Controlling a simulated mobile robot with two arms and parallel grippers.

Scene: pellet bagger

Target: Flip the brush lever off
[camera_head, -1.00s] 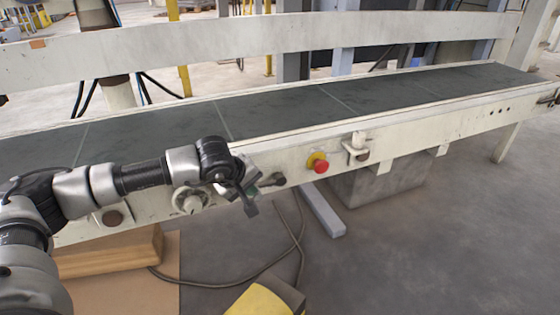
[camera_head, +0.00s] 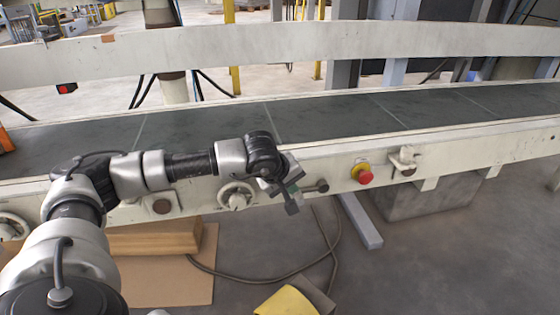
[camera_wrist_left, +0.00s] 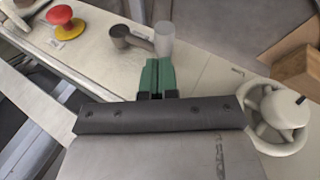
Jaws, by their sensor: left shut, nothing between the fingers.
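The lever (camera_head: 322,186) with a dark round knob sits on the cream side rail of the conveyor. My left gripper (camera_head: 295,188) is just left of it and partly covers its inner end. My right gripper is not in view.
A red emergency button (camera_head: 364,175) on a yellow base is right of the lever. A white handwheel (camera_head: 236,197) is to the left, close to my arm. The dark conveyor belt (camera_head: 340,115) lies behind. A wooden block (camera_head: 155,238) and a cable are on the floor.

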